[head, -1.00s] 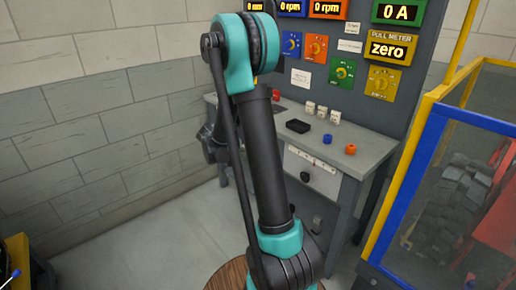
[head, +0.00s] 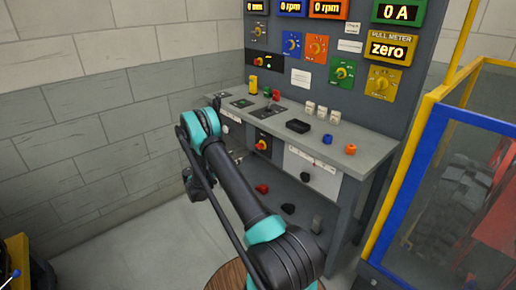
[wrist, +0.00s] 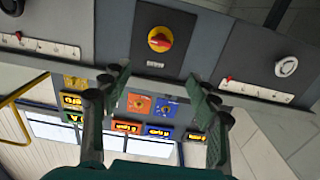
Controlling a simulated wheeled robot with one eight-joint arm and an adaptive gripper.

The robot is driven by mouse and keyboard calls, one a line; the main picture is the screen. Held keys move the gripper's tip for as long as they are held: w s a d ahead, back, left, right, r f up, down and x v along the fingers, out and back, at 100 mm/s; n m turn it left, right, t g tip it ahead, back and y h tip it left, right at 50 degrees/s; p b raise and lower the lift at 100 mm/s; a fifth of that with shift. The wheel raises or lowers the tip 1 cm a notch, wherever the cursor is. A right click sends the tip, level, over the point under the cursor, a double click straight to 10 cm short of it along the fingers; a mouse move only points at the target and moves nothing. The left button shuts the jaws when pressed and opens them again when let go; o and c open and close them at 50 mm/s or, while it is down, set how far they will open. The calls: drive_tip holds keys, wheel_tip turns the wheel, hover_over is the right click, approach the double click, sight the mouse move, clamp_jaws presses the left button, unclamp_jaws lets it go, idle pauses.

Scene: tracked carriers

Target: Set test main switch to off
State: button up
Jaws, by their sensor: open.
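The main switch is a red rotary knob on a yellow round plate, on a dark panel at the front of the bench. It shows in the wrist view (wrist: 160,39) and in the head view (head: 262,145). A small label I cannot read sits by it in the wrist view. My gripper (wrist: 160,78) is open and empty, its two fingers spread either side of the switch's line and apart from it. In the head view my arm bends down at the left of the bench, and its fingers are not clearly visible.
The bench top (head: 372,158) carries a black tray (head: 298,126), a blue cap (head: 327,139) and an orange cap (head: 350,149). A black knob (head: 305,176) is on the white drawer panel.

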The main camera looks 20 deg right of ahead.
sight(257, 147)
drive_tip(key=x, duration=1.7)
drive_tip(key=shift+w+d, duration=0.15)
drive_tip(key=shift+w, duration=0.05)
drive_tip(key=c, duration=1.2)
